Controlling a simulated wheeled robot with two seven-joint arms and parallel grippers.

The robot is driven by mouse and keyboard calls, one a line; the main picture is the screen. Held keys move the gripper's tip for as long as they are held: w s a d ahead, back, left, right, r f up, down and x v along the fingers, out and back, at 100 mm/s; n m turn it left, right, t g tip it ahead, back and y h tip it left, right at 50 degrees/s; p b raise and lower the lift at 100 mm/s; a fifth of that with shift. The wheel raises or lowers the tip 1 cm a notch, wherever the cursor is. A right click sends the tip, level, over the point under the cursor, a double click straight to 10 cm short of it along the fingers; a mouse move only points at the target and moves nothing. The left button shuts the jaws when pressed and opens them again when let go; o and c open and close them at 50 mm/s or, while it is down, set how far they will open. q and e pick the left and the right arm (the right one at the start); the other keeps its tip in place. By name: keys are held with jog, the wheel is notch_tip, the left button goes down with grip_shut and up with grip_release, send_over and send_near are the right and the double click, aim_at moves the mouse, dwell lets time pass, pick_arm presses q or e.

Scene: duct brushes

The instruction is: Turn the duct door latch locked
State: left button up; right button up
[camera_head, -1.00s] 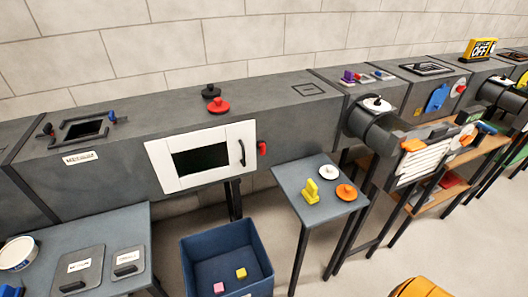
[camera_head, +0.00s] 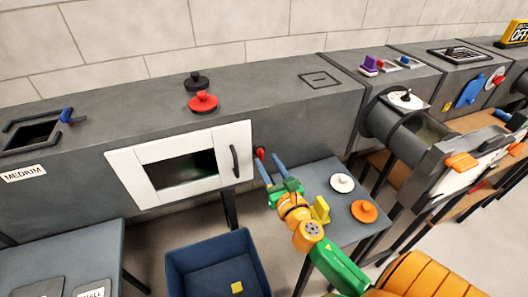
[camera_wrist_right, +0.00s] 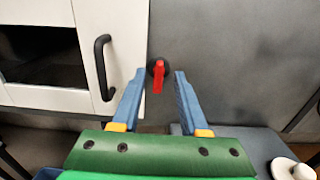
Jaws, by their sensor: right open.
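The duct door (camera_head: 128,175) is white with a dark window and looks closed on the grey duct. Its black handle (camera_head: 235,162) is at its right side, also seen in the right wrist view (camera_wrist_right: 104,68). The red latch (camera_head: 260,154) is on the duct just right of the door. In the right wrist view the latch (camera_wrist_right: 158,76) has a dark round base, and its red lever points down. My right gripper (camera_head: 267,157) is open, with its blue fingertips (camera_wrist_right: 159,73) on either side of the latch in view; I cannot tell whether they touch it. My left gripper is not in view.
A small grey table (camera_head: 318,172) below my right gripper bears a yellow piece (camera_head: 320,210), a white knob (camera_head: 342,183) and an orange knob (camera_head: 364,211). A blue bin (camera_head: 205,254) stands below the door. Red (camera_head: 203,102) and black (camera_head: 196,81) knobs sit on the duct.

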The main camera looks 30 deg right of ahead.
aim_at(263, 155)
jog(key=x, duration=0.3)
jog(key=shift+w+d+f, duration=0.1)
jog(key=shift+w+f, duration=0.05)
jog(key=shift+w, duration=0.2)
grip_shut()
